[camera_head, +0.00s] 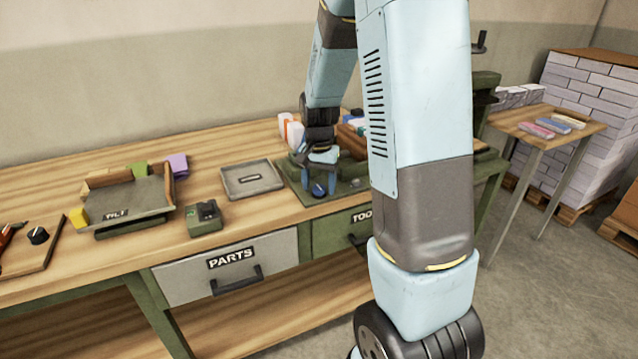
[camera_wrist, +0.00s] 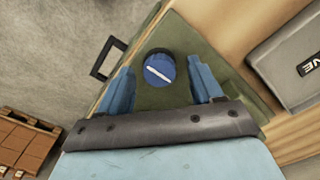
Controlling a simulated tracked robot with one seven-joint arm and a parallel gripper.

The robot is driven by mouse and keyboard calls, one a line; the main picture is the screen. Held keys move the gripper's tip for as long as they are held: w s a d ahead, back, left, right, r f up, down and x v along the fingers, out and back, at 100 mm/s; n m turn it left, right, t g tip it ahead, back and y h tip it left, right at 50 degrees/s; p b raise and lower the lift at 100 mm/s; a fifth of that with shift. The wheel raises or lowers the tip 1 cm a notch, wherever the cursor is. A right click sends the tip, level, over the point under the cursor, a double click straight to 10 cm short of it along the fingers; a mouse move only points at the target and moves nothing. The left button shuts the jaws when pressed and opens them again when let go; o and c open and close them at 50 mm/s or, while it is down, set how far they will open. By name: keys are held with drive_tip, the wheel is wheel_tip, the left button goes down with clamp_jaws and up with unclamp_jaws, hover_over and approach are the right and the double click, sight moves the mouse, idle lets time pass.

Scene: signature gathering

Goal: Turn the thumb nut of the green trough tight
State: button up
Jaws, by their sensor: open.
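A round blue thumb nut (camera_wrist: 159,70) with a white line across its top sits on a green trough or plate (camera_wrist: 176,30) on the workbench. In the head view the blue nut (camera_head: 319,190) shows low between my fingers, on the green piece (camera_head: 349,187). My gripper (camera_head: 318,181) is open and points down over the nut. In the wrist view one blue finger is on each side of the nut, with a gap on both sides. The white line runs slanted. My arm hides the right part of the green piece in the head view.
A grey tray (camera_head: 242,191) lies just left of the green piece. Drawer handles (camera_head: 237,284) stick out at the bench front. White and orange bottles (camera_head: 290,128) stand behind my gripper.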

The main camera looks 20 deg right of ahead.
sight(319, 187)
wheel_tip(319, 187, up, 14)
drive_tip(key=shift+f, duration=0.15)
idle(0.4)
idle(0.4)
